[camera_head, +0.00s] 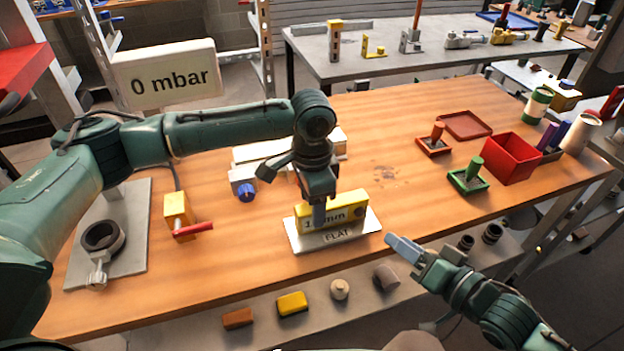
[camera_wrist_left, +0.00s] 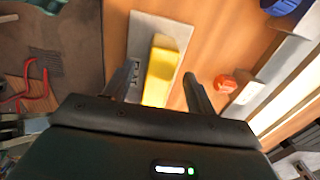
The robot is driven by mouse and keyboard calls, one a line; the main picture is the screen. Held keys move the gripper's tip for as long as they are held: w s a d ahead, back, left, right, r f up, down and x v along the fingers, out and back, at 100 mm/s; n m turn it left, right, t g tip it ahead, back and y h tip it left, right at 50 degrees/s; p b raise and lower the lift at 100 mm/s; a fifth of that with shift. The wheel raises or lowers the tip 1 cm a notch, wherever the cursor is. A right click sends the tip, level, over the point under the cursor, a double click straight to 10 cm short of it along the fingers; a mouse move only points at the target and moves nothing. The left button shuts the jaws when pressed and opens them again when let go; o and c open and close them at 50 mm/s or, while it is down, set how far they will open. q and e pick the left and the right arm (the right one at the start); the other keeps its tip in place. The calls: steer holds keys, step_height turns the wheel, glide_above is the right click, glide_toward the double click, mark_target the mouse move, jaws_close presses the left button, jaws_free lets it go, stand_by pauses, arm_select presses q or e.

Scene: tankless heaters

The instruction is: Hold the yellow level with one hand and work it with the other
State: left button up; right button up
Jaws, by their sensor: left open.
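The yellow level (camera_head: 352,205), marked with a "mm" reading, stands on a pale plate (camera_head: 362,232) labelled FLAT at the front middle of the bench. My left gripper (camera_head: 318,213) points down over the level's left part and hides some of it. In the left wrist view the open fingers of this gripper (camera_wrist_left: 162,85) are on either side of the yellow level (camera_wrist_left: 161,72), with gaps between. My right gripper (camera_head: 403,247) is at the bench's front edge, right of the plate and apart from the level. Its finger opening is unclear.
A "0 mbar" display (camera_head: 165,75) stands at the back left. A yellow valve with a red handle (camera_head: 180,217) is left of the level. A red bin (camera_head: 511,158) and a green-handled block (camera_head: 468,178) are at right. The bench between is clear.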

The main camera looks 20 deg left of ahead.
arm_select(q)
steer(key=shift+f, duration=1.85)
steer(key=shift+c, duration=0.3)
steer(key=c, duration=1)
steer(key=shift+c, duration=0.5)
arm_select(e)
jaws_close()
